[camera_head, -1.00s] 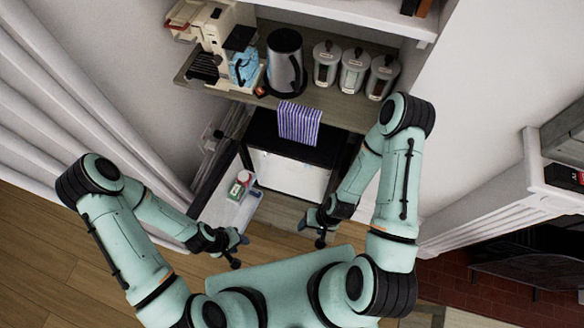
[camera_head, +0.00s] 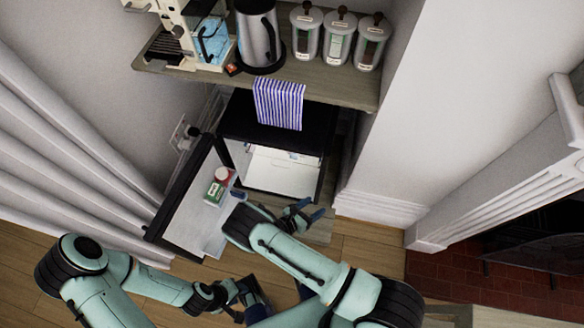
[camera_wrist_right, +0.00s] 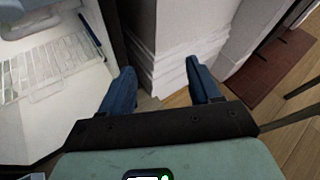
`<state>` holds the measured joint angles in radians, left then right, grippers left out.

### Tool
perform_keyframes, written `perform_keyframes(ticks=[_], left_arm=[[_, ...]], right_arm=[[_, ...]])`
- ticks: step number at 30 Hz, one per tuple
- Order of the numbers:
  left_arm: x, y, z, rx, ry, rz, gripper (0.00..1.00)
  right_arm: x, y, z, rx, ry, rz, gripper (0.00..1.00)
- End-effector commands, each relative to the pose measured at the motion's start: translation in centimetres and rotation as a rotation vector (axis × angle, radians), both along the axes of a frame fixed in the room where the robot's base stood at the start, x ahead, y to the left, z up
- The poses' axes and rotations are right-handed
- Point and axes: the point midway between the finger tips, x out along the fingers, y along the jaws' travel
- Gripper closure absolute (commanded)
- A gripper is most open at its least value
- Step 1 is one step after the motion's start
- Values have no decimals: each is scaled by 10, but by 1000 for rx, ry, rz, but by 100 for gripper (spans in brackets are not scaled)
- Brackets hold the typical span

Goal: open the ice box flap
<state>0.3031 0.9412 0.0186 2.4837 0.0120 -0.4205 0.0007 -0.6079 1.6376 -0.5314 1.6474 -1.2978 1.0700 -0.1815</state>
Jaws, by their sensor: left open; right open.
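The small black fridge (camera_head: 232,118) stands under the shelf with its door (camera_head: 190,215) swung open to the left. Inside near the top is a white panel (camera_head: 285,158), which looks like the ice box flap; it appears shut. My right gripper (camera_head: 305,212) is open and empty in front of the fridge's lower right side, apart from the panel. In the right wrist view its blue fingers (camera_wrist_right: 160,88) are spread, with the white fridge interior (camera_wrist_right: 50,85) to their left. My left gripper (camera_head: 242,298) is open, low and outside the door.
The door holds a red-lidded jar and a green-labelled carton (camera_head: 216,188). A striped towel (camera_head: 279,104) hangs over the fridge front from the shelf (camera_head: 335,88). A white wall (camera_head: 400,130) and fireplace (camera_head: 530,235) stand to the right.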

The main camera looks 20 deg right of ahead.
Motion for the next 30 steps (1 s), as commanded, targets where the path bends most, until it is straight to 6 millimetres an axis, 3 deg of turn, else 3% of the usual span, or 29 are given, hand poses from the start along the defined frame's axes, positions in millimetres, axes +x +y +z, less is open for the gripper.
perform_keyframes(ticks=[1, 3, 6, 9, 14, 30], left_arm=[[-1, 0, -15, 0, -1, 0, 57], [0, 0, -22, 1, -3, 1, 57], [0, 0, -26, 1, -5, 2, 57], [1, 0, -27, 1, -6, 2, 57], [1, 0, -26, 2, -7, 2, 57], [4, 0, -33, 3, -16, 4, 57]], right_arm=[[32, 24, -1, -84, -50, 153, 38], [64, 51, 12, -176, -114, 304, 38], [87, 79, 26, -253, -178, 427, 38], [96, 89, 33, -282, -204, 472, 38], [109, 77, 35, -285, -207, 471, 38], [178, 3, 34, -281, -204, 467, 38]])
